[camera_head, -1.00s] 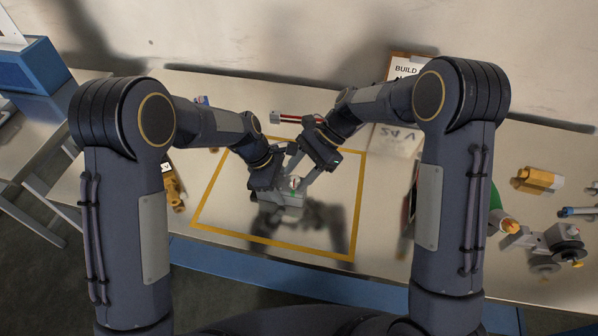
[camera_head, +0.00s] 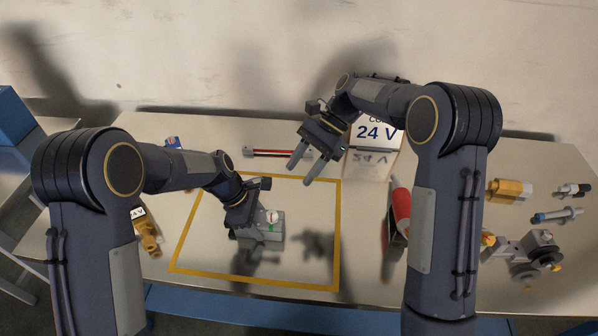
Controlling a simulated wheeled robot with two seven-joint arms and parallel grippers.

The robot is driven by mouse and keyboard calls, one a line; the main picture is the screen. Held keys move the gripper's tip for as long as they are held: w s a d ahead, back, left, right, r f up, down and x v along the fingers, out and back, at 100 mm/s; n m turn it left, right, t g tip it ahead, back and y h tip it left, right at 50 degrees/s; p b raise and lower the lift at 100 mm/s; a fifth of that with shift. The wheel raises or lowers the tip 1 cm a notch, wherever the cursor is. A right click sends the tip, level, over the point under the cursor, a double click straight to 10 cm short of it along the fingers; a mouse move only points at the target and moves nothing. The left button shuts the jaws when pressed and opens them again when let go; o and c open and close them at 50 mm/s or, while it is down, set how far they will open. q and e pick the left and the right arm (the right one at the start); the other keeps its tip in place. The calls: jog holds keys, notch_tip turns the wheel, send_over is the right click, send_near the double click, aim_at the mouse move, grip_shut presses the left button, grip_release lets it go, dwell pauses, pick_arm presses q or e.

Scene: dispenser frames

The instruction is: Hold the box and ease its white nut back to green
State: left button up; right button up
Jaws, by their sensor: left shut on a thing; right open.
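The grey box (camera_head: 266,232) is inside the yellow outlined area on the table. A small white round part, likely the white nut (camera_head: 272,217), shows on its top with a thin red mark. A small green mark (camera_head: 271,228) lies just below it. My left gripper (camera_head: 243,222) is shut on the left side of the box; its fingertips are partly hidden. My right gripper (camera_head: 309,168) is open and empty, raised up and to the right of the box, clear of the nut.
A yellow outline (camera_head: 338,230) surrounds the work area. A red cylinder (camera_head: 400,204) lies right of the outline, with a yellow block (camera_head: 509,190) and a grey device (camera_head: 525,256) farther right. Yellow fittings (camera_head: 147,232) lie left.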

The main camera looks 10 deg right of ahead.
pick_arm(q)
jog(key=o, duration=1.2)
